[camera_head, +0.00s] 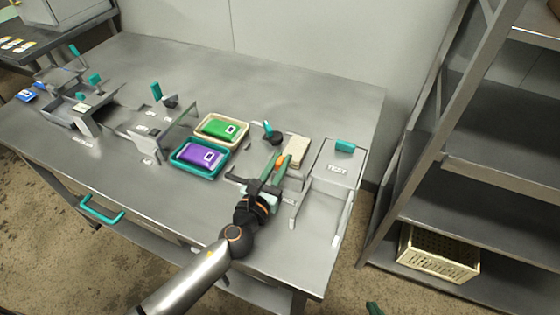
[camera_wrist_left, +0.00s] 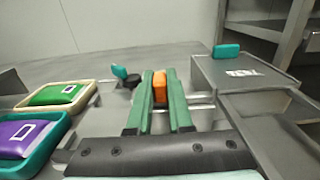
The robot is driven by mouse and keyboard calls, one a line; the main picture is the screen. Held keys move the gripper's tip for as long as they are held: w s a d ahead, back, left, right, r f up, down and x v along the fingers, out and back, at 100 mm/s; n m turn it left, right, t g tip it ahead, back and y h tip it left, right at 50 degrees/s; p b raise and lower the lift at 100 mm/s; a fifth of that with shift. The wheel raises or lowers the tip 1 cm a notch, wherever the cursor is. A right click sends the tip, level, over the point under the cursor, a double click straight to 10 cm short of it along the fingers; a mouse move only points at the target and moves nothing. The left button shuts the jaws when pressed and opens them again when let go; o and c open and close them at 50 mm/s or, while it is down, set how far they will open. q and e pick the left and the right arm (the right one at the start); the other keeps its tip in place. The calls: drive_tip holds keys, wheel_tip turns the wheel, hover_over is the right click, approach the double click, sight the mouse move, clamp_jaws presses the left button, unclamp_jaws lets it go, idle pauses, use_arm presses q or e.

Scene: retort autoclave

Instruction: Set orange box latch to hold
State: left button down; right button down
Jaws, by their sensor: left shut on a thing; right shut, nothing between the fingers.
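My left gripper (camera_head: 277,163) is shut on a small orange block (camera_head: 281,160), between its two green fingers. The orange block also shows between the fingertips in the left wrist view (camera_wrist_left: 160,87). A teal lever on a dark round knob (camera_head: 269,131) stands just beyond and left of the fingers; it also shows in the left wrist view (camera_wrist_left: 120,73). I cannot tell which part is the latch, and I read no hold mark. Only a green tip of my right gripper (camera_head: 374,308) shows at the bottom edge, apart from the table.
A beige block (camera_head: 297,150) stands right beside the fingers. A grey box marked TEST (camera_head: 330,158) with a teal handle is further right. A tan tray (camera_head: 202,133) with a green pouch and a teal tray (camera_head: 176,165) with a purple pouch lie left. Steel shelving stands at right.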

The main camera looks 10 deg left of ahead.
sight(295, 172)
use_arm(q)
drive_tip(key=shift+s+d+f, duration=0.1)
drive_tip(key=shift+s+d, duration=0.15)
drive_tip(key=shift+d, duration=0.75)
drive_tip(key=shift+s+d, duration=0.2)
drive_tip(key=shift+d, duration=0.75)
drive_tip(key=c, duration=0.8)
unclamp_jaws()
drive_tip(key=shift+d, duration=0.1)
drive_tip(key=shift+c, duration=0.2)
